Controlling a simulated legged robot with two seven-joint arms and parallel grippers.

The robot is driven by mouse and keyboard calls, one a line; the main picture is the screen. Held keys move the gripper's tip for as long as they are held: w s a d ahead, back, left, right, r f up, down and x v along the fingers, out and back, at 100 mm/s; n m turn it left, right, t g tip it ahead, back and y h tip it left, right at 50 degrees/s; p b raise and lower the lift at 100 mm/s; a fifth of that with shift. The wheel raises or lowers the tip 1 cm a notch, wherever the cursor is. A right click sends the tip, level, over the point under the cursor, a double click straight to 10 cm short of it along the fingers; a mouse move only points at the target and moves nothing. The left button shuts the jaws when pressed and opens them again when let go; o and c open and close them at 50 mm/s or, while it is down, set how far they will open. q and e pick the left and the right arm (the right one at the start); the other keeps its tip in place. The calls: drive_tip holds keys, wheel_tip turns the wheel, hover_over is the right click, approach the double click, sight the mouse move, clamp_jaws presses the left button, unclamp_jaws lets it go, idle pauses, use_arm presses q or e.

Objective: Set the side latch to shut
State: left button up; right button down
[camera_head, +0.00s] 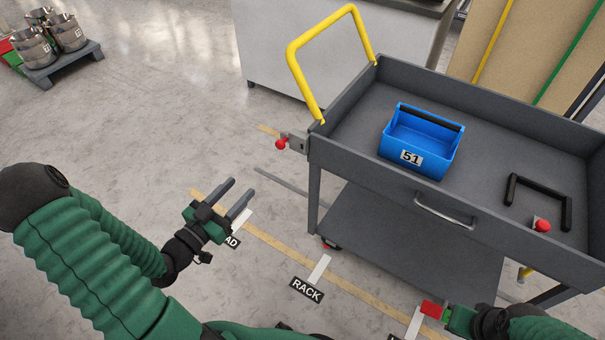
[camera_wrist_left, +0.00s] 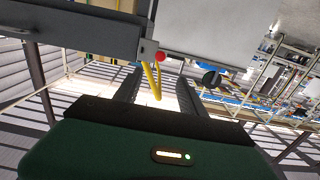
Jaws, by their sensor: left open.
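The side latch (camera_head: 296,143) is a small grey plate with a red knob (camera_head: 281,144) at the left end of the grey cart (camera_head: 340,150). The knob sticks out to the left; I cannot tell the latch's setting. In the left wrist view the red knob (camera_wrist_left: 159,57) shows ahead, between the fingers in the picture. My left gripper (camera_head: 242,187) is open and empty, below and left of the knob, apart from it. My right gripper (camera_head: 440,311) is at the bottom edge, with a red block at its end; its fingers are not clear.
A blue box marked 51 (camera_head: 415,150) stands on the cart's top tray. A black bar handle (camera_head: 540,182) and another red knob (camera_head: 541,225) are at the right. A yellow push handle (camera_head: 303,75) rises above the latch.

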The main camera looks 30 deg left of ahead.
use_arm(q)
drive_tip(key=b, duration=0.7)
approach(278, 146)
drive_tip(key=w, duration=0.5)
drive_tip(key=w+d, duration=0.1)
drive_tip(key=w, duration=0.2)
drive_tip(key=shift+f, duration=0.15)
drive_tip(key=shift+w+a, duration=0.1)
drive_tip(key=shift+w, duration=0.1)
clamp_jaws()
